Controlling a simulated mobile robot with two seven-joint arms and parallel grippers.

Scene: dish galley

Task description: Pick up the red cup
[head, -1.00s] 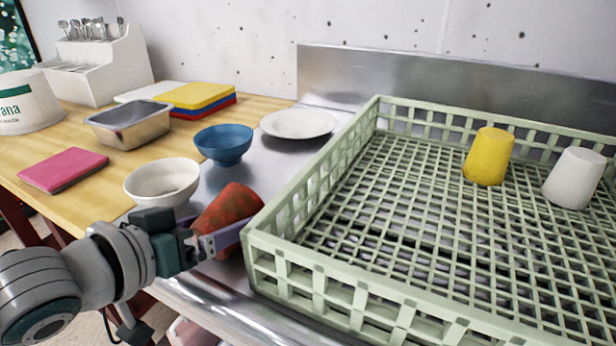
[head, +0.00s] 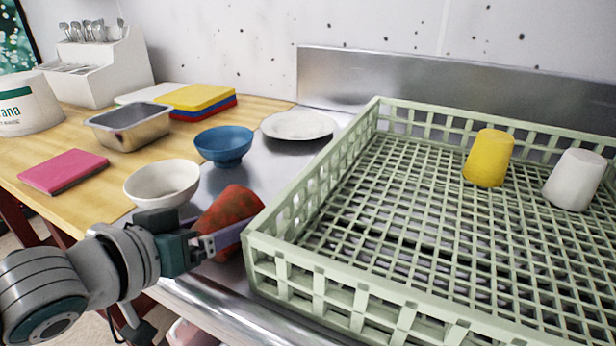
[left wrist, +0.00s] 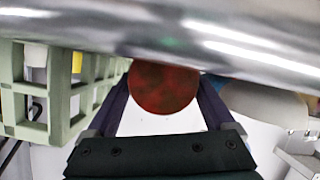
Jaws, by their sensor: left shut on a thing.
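The red cup (head: 233,207), mottled with dark patches, stands tilted on the metal counter just left of the green rack. My left gripper (head: 226,238) is shut on it, with one finger across its front side. In the left wrist view the red cup (left wrist: 163,87) shows as a round dark red shape between the two fingers of my left gripper (left wrist: 165,100). Whether the cup touches the counter cannot be told. My right gripper is in neither view.
The green rack (head: 262,247) stands close right of the cup, holding a yellow cup (head: 489,158) and a white cup (head: 575,180). A white bowl (head: 162,184) and a blue bowl (head: 223,146) sit behind. A white plate (head: 299,125) lies farther back.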

